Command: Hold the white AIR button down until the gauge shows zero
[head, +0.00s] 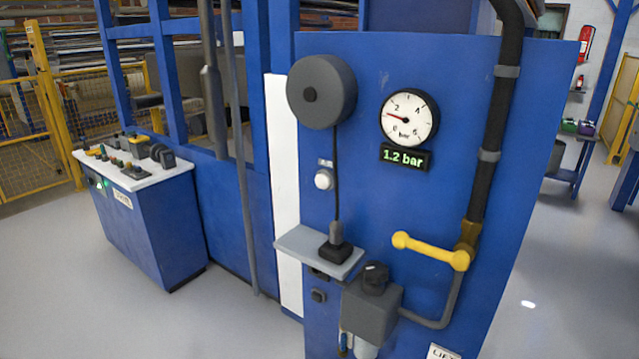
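The white AIR button (323,179) is a round knob on the blue panel, left of the hanging cord, with a small label plate above it too small to read. Nothing touches it. The round gauge (409,117) is at the upper right of the panel; its red needle points left, a little below the 2 mark. The digital display (405,157) under it reads 1.2 bar. Neither of my grippers is in the head view.
A grey reel (322,92) hangs a cord down to a black block on a small grey shelf (300,248) below the button. A yellow lever (430,250) and a black pipe (494,130) are at right. A control desk (150,220) stands at left. Floor in front is clear.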

